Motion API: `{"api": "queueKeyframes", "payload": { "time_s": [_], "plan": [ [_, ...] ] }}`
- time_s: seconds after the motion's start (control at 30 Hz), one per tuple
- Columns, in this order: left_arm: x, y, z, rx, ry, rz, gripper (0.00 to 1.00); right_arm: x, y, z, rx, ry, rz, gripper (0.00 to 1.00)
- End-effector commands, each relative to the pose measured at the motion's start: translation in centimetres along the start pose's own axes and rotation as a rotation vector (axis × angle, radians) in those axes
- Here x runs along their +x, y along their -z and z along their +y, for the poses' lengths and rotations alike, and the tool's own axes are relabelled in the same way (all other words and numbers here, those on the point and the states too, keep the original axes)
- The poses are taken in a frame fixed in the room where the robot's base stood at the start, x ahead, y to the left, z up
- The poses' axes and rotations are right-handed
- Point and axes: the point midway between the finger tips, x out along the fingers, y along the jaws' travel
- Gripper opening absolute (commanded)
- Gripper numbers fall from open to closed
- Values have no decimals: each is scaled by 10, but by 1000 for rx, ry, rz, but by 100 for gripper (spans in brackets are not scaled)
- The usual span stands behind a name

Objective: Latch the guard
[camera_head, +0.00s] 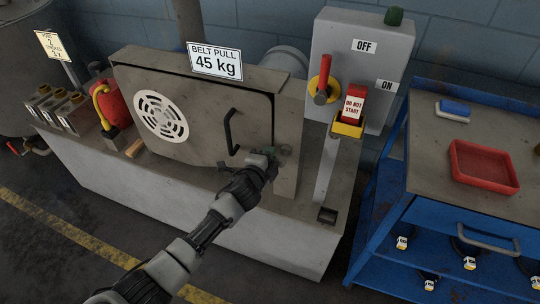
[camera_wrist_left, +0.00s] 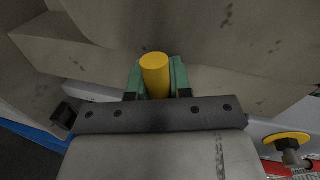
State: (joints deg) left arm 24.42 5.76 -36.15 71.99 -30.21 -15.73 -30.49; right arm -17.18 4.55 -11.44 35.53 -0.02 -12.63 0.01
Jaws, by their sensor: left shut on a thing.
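The guard (camera_head: 200,105) is a grey-brown panel with a round white vent at its left and a black handle (camera_head: 231,132) near its right end. It stands upright on the machine base. My left gripper (camera_head: 268,153) is at the guard's lower right, just right of the handle. In the left wrist view its green fingers (camera_wrist_left: 156,80) are shut on a yellow cylindrical knob (camera_wrist_left: 155,72) in front of a grey surface. In the head view the gripper hides this knob. I cannot tell whether the latch is engaged. My right gripper is not in view.
A grey switch box (camera_head: 352,65) with a red lever and a "DO NOT START" tag (camera_head: 353,106) stands right of the guard. A blue cart (camera_head: 424,212) with a red tray (camera_head: 483,167) is at the right. A red can (camera_head: 110,103) stands at the left.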

Motion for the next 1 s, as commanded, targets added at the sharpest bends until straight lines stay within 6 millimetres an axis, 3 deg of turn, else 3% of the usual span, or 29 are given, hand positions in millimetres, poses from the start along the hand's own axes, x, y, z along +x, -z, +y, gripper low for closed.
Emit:
{"api": "queueKeyframes", "payload": {
  "time_s": [0.33,0.9,0.93,1.0],
  "plan": [
    [-2,0,-5,149,-3,-30,0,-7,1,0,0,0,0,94],
    [-2,0,-6,182,-3,-36,0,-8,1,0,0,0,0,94],
    [-2,0,-6,182,-3,-36,23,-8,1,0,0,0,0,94],
    [-2,0,-6,181,-2,-36,33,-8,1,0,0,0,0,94]
  ]
}}
